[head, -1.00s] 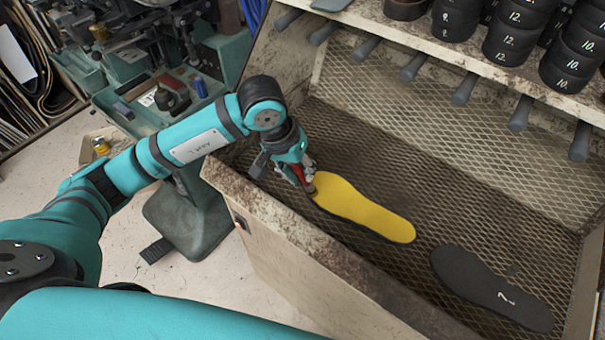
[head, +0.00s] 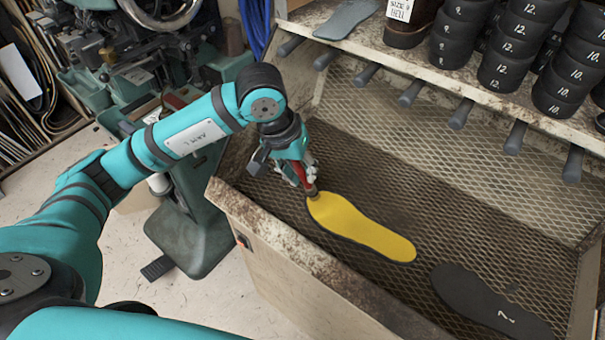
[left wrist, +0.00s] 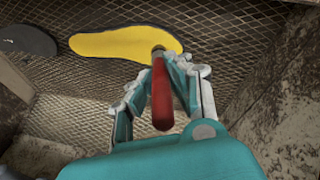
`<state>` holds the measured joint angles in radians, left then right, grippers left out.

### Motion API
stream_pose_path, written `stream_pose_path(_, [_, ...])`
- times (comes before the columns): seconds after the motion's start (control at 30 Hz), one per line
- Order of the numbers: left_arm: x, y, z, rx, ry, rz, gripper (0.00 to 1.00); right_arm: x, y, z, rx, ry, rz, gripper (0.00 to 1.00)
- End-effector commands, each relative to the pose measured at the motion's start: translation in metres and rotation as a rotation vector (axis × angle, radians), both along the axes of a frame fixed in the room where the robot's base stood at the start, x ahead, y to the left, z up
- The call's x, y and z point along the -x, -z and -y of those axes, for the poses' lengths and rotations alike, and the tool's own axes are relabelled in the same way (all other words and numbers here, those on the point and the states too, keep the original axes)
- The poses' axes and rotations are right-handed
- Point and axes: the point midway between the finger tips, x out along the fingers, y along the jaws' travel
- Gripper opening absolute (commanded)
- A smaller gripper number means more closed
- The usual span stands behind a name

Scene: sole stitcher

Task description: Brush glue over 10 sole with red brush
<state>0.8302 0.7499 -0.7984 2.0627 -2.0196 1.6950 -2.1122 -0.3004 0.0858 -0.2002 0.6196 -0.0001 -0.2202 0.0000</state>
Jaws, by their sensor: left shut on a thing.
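My left gripper (head: 303,180) is shut on the red brush (head: 300,173), over the left part of the mesh bench. In the left wrist view the red handle (left wrist: 161,95) lies between the fingers. The brush tip is at the left end of a yellow-topped sole (head: 362,228); whether it touches cannot be told for sure. The yellow sole also shows in the left wrist view (left wrist: 115,43). A dark sole marked 7 (head: 487,298) lies to its right on the mesh. No sole marked 10 shows on the mesh. My right gripper is not in view.
The mesh tray (head: 420,160) has a worn raised front edge (head: 290,245). Above it, a shelf (head: 400,50) with a row of dark pegs holds a bottle (head: 407,22) and stacks of black numbered pieces (head: 508,45). A machine stands at the left.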

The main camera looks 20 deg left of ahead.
Motion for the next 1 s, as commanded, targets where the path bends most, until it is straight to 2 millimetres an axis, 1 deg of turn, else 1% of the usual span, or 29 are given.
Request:
stream_pose_path(0.03, [0.000,-0.005,-0.001,-0.001,-0.002,0.002,0.00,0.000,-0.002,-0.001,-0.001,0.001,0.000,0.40])
stream_pose_path(0.2, [0.000,-0.012,-0.002,-0.002,-0.006,0.001,0.00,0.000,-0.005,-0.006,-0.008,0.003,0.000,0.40])
stream_pose_path(0.4, [0.000,-0.013,-0.002,-0.001,-0.006,0.000,0.00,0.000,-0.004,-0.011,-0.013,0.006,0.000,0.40])
stream_pose_path(0.57, [0.000,-0.013,-0.002,-0.001,-0.006,0.000,0.00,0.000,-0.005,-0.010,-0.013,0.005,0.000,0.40])
stream_pose_path(0.67, [0.000,-0.017,-0.002,-0.001,-0.007,0.001,0.00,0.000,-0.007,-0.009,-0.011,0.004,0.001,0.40])
stream_pose_path(0.77, [0.000,-0.026,-0.002,-0.001,-0.006,0.002,0.00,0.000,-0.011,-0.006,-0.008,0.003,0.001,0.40])
stream_pose_path(1.0, [0.000,-0.056,-0.002,-0.001,-0.006,0.003,0.00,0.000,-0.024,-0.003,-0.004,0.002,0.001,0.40])
